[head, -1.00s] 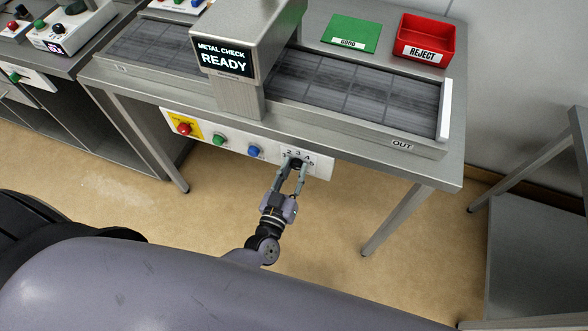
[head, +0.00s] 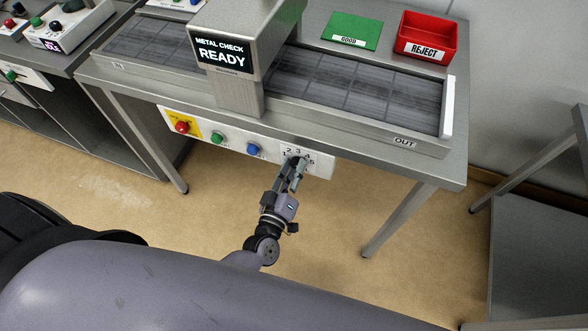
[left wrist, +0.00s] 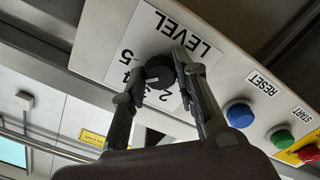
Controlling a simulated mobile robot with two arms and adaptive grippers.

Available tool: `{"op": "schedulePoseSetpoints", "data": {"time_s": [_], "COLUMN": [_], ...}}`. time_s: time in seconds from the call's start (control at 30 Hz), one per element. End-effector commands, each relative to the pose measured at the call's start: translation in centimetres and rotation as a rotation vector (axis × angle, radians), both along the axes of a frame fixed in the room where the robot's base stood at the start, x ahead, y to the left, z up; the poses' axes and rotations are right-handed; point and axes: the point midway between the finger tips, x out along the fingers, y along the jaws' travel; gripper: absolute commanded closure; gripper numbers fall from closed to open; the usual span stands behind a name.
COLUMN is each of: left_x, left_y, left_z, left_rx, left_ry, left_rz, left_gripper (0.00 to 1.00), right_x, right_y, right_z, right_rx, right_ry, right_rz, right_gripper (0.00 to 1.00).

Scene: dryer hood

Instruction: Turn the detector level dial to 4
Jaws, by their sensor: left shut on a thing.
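The level dial (left wrist: 158,72) is a black round knob on the white control panel, marked LEVEL in the left wrist view, with numbers around it. My left gripper (left wrist: 156,76) is shut on the dial, one finger on each side. In the head view my left gripper (head: 294,168) reaches up to the panel's right end, and its fingers hide most of the dial. The numbers 1 to 5 show around it there. I cannot tell which number the dial points to. My right gripper is not in view.
Left of the dial on the panel are a blue button (head: 253,149), a green button (head: 217,137) and a red button on yellow (head: 182,126). The metal detector screen (head: 222,54) reads READY. A green GOOD mat (head: 351,28) and red REJECT bin (head: 427,35) lie behind the belt.

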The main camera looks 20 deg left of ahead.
Motion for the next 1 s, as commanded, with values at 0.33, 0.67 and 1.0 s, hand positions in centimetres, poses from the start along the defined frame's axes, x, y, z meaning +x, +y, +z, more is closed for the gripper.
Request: {"op": "schedulePoseSetpoints", "data": {"time_s": [0.33, 0.67, 1.0], "left_x": [-0.06, -0.06, -0.05], "left_y": [-0.04, -0.04, -0.03], "left_z": [-0.09, -0.09, -0.05], "left_rx": [-0.098, -0.105, -0.103], "left_ry": [0.005, 0.006, 0.005], "left_rz": [-0.001, -0.001, 0.0], "left_gripper": [1.0, 1.0, 0.56], "right_x": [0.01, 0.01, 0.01], "right_y": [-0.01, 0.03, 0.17], "right_z": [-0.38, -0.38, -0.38], "right_rx": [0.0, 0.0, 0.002], "right_ry": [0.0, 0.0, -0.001], "right_rz": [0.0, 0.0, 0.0], "right_gripper": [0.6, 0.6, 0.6]}}
